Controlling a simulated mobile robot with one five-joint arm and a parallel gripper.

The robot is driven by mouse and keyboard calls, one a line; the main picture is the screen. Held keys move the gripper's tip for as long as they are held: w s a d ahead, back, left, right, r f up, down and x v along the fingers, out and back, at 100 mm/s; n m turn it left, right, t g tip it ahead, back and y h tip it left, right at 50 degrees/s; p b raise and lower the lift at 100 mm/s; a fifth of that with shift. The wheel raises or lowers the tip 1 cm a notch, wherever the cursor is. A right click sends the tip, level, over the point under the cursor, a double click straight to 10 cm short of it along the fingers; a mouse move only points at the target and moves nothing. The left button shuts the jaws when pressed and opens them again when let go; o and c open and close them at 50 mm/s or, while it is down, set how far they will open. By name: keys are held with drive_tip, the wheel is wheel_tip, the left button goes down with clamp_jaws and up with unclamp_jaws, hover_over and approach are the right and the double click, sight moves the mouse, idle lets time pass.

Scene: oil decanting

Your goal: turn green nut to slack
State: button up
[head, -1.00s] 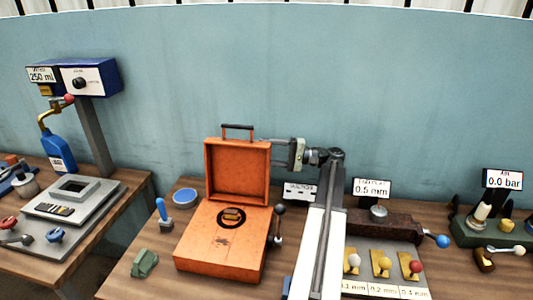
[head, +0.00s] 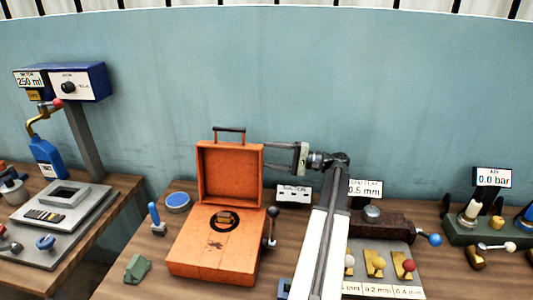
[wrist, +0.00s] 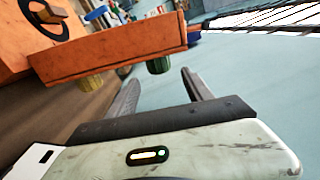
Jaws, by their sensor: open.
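In the wrist view, a dark green nut (wrist: 158,66) sticks out from the back side of the orange case (wrist: 110,48). A yellow nut (wrist: 90,82) and another, partly hidden greenish piece (wrist: 124,71) show on the same side. My gripper (wrist: 160,78) is open and empty, its fingers pointing towards the case. The dark green nut appears between the finger lines; I cannot tell how far apart they are in depth. In the head view, my gripper (head: 267,155) is beside the right edge of the raised lid (head: 230,175). The nuts are hidden there.
A lever with a dark knob (head: 272,213) stands at the case's right side. A small label stand (head: 293,193) is just below my gripper. A feeler gauge fixture (head: 395,225) lies right of my arm. The wall behind is clear.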

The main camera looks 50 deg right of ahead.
drive_tip(key=x, duration=0.9)
drive_tip(key=shift+w+m+h, duration=0.2)
drive_tip(key=shift+m+h, duration=0.1)
drive_tip(key=shift+h, duration=0.1)
clamp_jaws()
